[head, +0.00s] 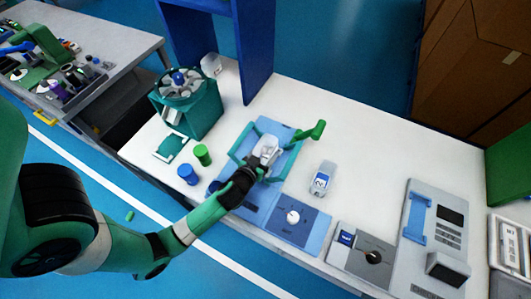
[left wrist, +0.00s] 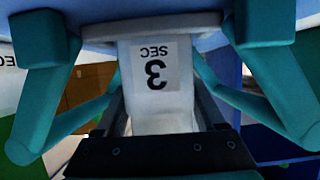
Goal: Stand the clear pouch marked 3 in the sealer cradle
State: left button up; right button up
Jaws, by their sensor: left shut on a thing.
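The clear pouch marked 3 (head: 268,149) is between the fingers of my left gripper (head: 254,170), which is shut on it. In the left wrist view the pouch (left wrist: 156,82) shows its label "3 SEC" upside down, and the dark gripper (left wrist: 160,128) closes around its lower part in the picture. The sealer (head: 278,134) has a blue base, a teal frame and a green handle. The pouch is inside the outline of the teal frame, whose bars (left wrist: 268,70) flank it in the left wrist view. Whether the pouch touches the cradle cannot be told. My right gripper is out of view.
Another pouch, marked 2 (head: 322,180), stands right of the sealer. A green machine (head: 190,108), a green cylinder (head: 203,155) and a blue cylinder (head: 187,174) are to the left. A blue dial plate (head: 306,228) and grey device (head: 437,232) lie to the right. The table's back right is clear.

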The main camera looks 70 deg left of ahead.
pick_arm(q)
jog(key=shift+f, duration=0.15)
jog(key=o, duration=1.4)
jog(key=shift+o, duration=0.2)
jog(key=shift+r, duration=0.25)
jog(key=v, duration=1.1)
jog(key=shift+s+d+p, duration=0.1)
jog(key=shift+d+p, duration=0.05)
jog(key=shift+p, duration=0.25)
jog(key=shift+s+d+r, duration=0.2)
jog(key=shift+s, duration=0.1)
